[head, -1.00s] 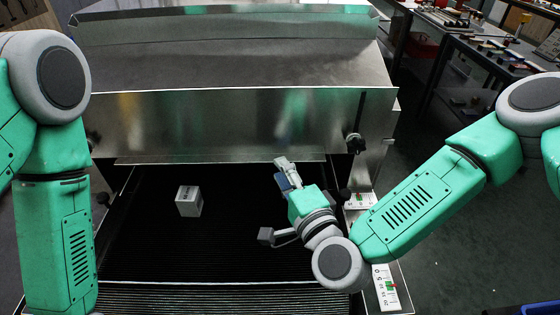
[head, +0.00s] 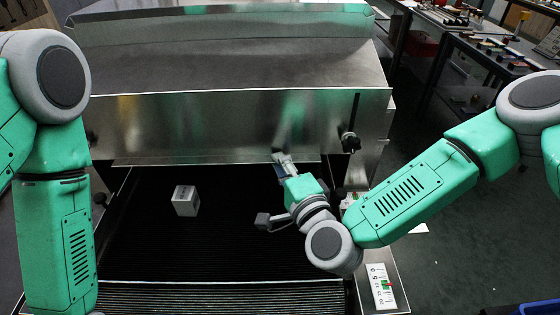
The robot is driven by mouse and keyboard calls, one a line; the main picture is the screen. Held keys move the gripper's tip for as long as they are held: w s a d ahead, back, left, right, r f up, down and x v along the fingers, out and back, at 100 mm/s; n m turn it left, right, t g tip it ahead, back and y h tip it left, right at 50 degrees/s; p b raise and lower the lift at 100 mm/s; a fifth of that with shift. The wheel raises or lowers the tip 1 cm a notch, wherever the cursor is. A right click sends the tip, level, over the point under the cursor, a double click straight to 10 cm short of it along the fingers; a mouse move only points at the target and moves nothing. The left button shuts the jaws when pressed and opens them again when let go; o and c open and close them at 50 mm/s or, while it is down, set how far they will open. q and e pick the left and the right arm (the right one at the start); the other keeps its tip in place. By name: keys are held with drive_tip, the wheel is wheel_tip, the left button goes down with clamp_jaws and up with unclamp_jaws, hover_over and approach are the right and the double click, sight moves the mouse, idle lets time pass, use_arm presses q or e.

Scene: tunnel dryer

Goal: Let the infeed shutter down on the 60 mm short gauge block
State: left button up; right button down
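The gauge block (head: 185,201), a small pale grey block with dark marking on its top, lies on the black ribbed belt (head: 160,250), left of the middle. The infeed shutter (head: 225,125) is the wide bare metal plate behind it. Its lower edge is above the belt, and the block sits in front of that edge. My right gripper (head: 284,160) is at the shutter's lower edge, right of the block and apart from it. Its fingertips are small and overlap the metal, so I cannot tell whether they grip the edge. My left gripper is out of view; only my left arm shows.
A black clamp knob (head: 350,142) sits at the slot on the shutter's right side. A table with tools (head: 490,50) stands at the back right.

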drive_tip(key=shift+s+a+r, duration=0.1)
drive_tip(key=shift+a+r, duration=0.1)
drive_tip(key=shift+a, duration=0.05)
wheel_tip(320, 180, down, 8)
drive_tip(key=b, duration=0.5)
drive_tip(key=shift+s+a+f, duration=0.1)
drive_tip(key=shift+f, duration=0.05)
